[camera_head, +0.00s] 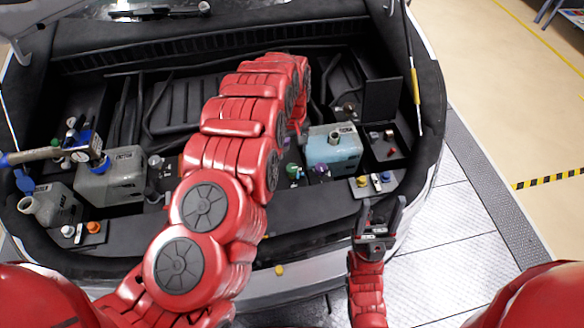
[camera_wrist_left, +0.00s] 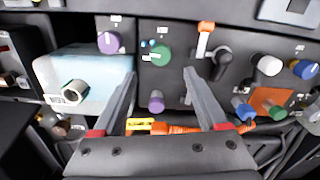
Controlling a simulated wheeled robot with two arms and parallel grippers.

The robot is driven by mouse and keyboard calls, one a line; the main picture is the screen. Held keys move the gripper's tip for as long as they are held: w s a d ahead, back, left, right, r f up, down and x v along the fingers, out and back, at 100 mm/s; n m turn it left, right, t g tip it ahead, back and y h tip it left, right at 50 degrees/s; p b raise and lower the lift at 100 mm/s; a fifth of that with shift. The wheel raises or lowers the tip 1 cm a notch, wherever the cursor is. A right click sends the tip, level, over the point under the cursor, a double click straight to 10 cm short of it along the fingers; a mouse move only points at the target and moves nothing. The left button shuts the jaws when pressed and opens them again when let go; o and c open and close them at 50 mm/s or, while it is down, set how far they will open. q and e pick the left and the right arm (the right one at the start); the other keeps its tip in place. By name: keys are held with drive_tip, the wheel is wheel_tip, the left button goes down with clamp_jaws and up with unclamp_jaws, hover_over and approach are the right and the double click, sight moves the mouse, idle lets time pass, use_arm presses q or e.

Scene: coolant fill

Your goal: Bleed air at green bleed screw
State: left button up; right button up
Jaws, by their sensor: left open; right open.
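The green bleed screw (camera_head: 293,170) is a round green knob beside the light blue tank. In the left wrist view the green knob (camera_wrist_left: 160,55) lies just beyond and between the fingertips of my left gripper (camera_wrist_left: 158,75). That gripper is open, with nothing between its fingers, and I cannot tell its exact distance to the knob. In the head view my left arm covers most of this gripper. My right gripper (camera_head: 382,208) is open and empty at the front edge of the bay, away from the green knob.
The light blue tank (camera_head: 333,150) stands right of the green knob, with a purple knob (camera_head: 321,171) close by. The wrist view shows an orange lever (camera_wrist_left: 204,40) and another purple knob (camera_wrist_left: 156,101). A grey tank (camera_head: 112,178) stands at left.

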sight(292, 168)
use_arm(q)
wheel_tip(292, 168, down, 6)
drive_tip(key=shift+a+f+p, duration=0.15)
drive_tip(key=shift+f+p, duration=0.1)
drive_tip(key=shift+p, duration=0.6)
drive_tip(key=shift+s+f, duration=0.15)
drive_tip(key=shift+f, duration=0.7)
clamp_jaws()
